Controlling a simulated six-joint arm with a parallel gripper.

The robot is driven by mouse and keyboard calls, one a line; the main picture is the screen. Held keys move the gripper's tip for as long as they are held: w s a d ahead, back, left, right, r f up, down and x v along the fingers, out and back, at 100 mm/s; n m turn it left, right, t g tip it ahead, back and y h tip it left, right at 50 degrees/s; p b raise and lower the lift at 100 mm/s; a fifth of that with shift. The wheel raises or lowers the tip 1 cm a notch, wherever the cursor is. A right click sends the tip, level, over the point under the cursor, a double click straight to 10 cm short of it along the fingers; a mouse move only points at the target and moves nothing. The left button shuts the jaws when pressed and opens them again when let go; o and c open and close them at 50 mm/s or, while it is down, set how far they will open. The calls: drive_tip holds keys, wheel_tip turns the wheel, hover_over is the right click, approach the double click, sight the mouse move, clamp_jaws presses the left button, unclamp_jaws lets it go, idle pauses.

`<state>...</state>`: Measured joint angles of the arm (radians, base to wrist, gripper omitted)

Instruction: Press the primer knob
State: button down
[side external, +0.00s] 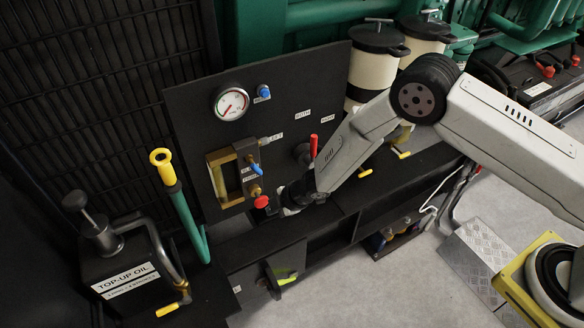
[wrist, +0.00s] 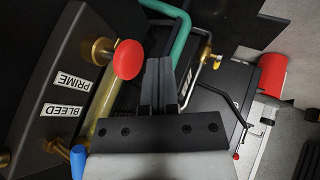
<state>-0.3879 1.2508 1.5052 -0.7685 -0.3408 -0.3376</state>
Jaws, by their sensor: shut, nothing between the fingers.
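In the wrist view the red knob (wrist: 129,59) stands out from the panel beside a PRIME label (wrist: 77,75). My gripper (side external: 283,210) is just to the right of the knob in the side view. In the wrist view my gripper's fingers (wrist: 159,66) are together and empty, immediately right of the knob; I cannot tell whether they touch it.
The panel also carries a gauge (side external: 231,104), a brass-framed sight glass (side external: 225,179) and a red lever (side external: 314,147). A green pump handle (side external: 184,210) with a yellow grip and a top-up oil can (side external: 124,272) stand left. A dark ledge (side external: 262,240) runs below.

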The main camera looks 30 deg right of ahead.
sight(266, 199)
drive_tip(key=shift+w, duration=0.6)
drive_tip(key=shift+w, duration=0.15)
drive_tip(key=shift+w+r, duration=0.1)
drive_tip(key=shift+w, duration=1.1)
drive_tip(key=s+d+r, duration=0.4)
drive_tip(key=s+r, duration=0.3)
drive_tip(key=s, duration=0.1)
drive_tip(key=shift+s+d+r, duration=0.15)
drive_tip(key=shift+s+d, duration=0.15)
idle(0.6)
idle(0.8)
